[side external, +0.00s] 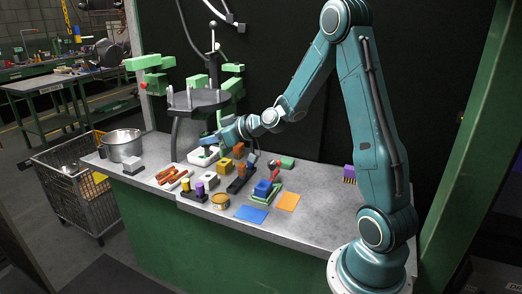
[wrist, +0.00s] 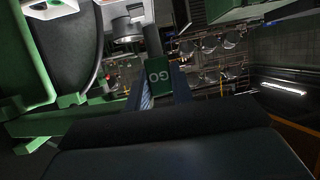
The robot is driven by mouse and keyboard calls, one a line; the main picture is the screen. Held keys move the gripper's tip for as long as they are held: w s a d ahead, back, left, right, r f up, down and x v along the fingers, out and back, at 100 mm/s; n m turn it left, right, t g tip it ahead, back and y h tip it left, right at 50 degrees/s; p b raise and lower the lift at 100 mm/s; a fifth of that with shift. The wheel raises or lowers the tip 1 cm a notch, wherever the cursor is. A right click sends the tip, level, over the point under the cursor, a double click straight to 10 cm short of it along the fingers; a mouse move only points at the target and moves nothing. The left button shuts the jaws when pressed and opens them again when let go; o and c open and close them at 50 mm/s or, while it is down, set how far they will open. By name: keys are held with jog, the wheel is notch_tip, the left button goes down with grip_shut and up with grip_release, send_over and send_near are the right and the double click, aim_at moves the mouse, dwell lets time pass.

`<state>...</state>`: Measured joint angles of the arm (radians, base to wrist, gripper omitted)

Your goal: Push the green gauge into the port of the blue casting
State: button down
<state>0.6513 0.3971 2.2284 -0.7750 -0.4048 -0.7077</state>
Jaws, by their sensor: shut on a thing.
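The green gauge (wrist: 158,74), marked GO, is between the two fingers of my gripper (wrist: 162,88) in the wrist view, and the gripper is shut on it. In the side view my gripper (side external: 208,139) points left, above the back of the bench near a white tray. The gauge is too small to make out there. A blue block (side external: 263,188), which looks like the blue casting, sits on a green base right of the middle of the bench, apart from my gripper. I cannot make out its port.
A grey stand with green arms (side external: 205,98) rises close behind my gripper. A white tray (side external: 203,157), yellow block (side external: 225,166), grey block (side external: 208,180), tin (side external: 220,201) and red-handled tool (side external: 275,164) crowd the bench. Blue (side external: 251,214) and orange (side external: 288,201) sheets lie flat in front. The right side is mostly clear.

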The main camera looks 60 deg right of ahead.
jog(key=s+a+f+n+y, duration=0.1)
jog(key=a+f+n+y, duration=0.15)
jog(key=a, duration=1.25)
jog(key=shift+w+d+f+m+g+h, duration=0.35)
jog(key=shift+d+f+m+h, duration=1.5)
jog(key=shift+d, duration=1.05)
jog(key=shift+w+d+f+m+g+h, duration=0.35)
jog(key=shift+d+f+m+h, duration=1.45)
jog(key=shift+d, duration=1.15)
jog(key=shift+w+d+f+m+g+h, duration=0.35)
jog(key=shift+d+f+m+h, duration=1.05)
jog(key=shift+d+f+h, duration=1)
jog(key=s+d+r+m+g+h, duration=0.2)
jog(key=s+d+m+g+h, duration=0.3)
jog(key=d+m+g, duration=0.3)
jog(key=s+r+m+g+y, duration=0.1)
jog(key=s+r+m+g, duration=0.5)
jog(key=m+g, duration=0.3)
jog(key=shift+s+d+m+g, duration=0.3)
jog(key=shift+s+g, duration=0.15)
jog(key=shift+s, duration=0.1)
jog(key=shift+f, duration=0.25)
